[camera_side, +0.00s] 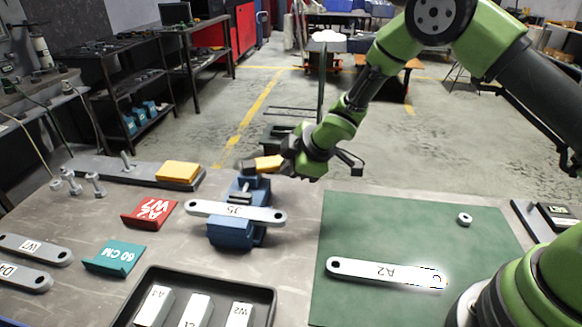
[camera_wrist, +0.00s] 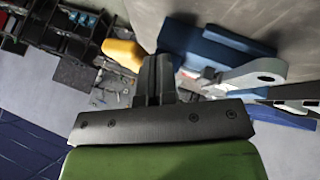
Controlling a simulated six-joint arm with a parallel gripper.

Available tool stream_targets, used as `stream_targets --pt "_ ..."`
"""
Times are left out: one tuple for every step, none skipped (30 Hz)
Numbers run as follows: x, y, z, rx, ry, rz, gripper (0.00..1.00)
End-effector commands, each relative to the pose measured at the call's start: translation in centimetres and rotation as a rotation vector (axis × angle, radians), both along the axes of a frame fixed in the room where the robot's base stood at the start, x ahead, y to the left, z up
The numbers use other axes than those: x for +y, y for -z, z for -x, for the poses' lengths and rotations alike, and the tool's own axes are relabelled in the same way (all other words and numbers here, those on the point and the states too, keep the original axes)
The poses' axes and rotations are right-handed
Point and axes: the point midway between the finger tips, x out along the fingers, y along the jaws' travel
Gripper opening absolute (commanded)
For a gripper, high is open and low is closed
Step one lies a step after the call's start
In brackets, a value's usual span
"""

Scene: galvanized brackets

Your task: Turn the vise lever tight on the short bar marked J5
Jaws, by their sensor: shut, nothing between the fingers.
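The short bar marked J5 (camera_side: 262,214) lies across the blue vise (camera_side: 232,234); its label reads upside down. In the wrist view the bar's holed end (camera_wrist: 252,74) shows beside the blue vise body (camera_wrist: 225,50). A yellow-orange grip (camera_side: 264,163), apparently the vise lever's, is behind the vise, close to my gripper. A yellow piece also shows in the wrist view (camera_wrist: 123,52), left of my fingers. My gripper (camera_side: 288,160) is shut and empty beside the grip; whether it touches cannot be told. Its dark fingers are together in the wrist view (camera_wrist: 158,65).
A bar marked A2 (camera_side: 380,273) and a nut (camera_side: 464,218) lie on the green mat (camera_side: 350,220). A black tray (camera_side: 262,292) holds marked blocks. A red bracket (camera_side: 149,213), a teal bracket (camera_side: 114,257) and a yellow block (camera_side: 178,171) are left of the vise.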

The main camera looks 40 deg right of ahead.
Motion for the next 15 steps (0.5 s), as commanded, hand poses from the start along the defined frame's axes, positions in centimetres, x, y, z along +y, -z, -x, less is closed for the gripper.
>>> stream_targets --pt "-0.13 0.01 -0.09 0.0 0.002 0.001 0.0" --pt "-0.16 0.01 -0.12 0.0 0.001 0.001 0.0" --pt "-0.19 0.01 -0.15 0.001 0.001 0.0 0.0" --pt "-0.21 0.02 -0.16 0.001 0.001 0.0 0.0" --pt "-0.24 0.02 -0.18 0.001 0.002 0.0 0.0" --pt "-0.29 0.03 -0.22 0.001 0.001 0.0 0.0" --pt "-0.34 0.04 -0.26 0.001 0.0 0.001 0.0" --pt "-0.38 0.04 -0.3 0.001 0.002 0.001 0.0" --pt "-0.46 0.05 -0.37 0.001 0.002 0.0 0.0" --pt "-0.52 0.05 -0.42 0.001 0.001 0.001 0.0" --pt "-0.6 0.05 -0.5 0.001 0.002 0.0 0.0" --pt "-0.71 0.04 -0.64 0.001 0.0 0.001 0.0" --pt "-0.81 0.04 -0.74 0.0 0.002 0.001 0.0" --pt "-0.91 0.04 -0.85 0.0 0.002 0.001 0.0" --pt "-1.07 0.04 -1.0 0.0 0.001 0.001 0.0"
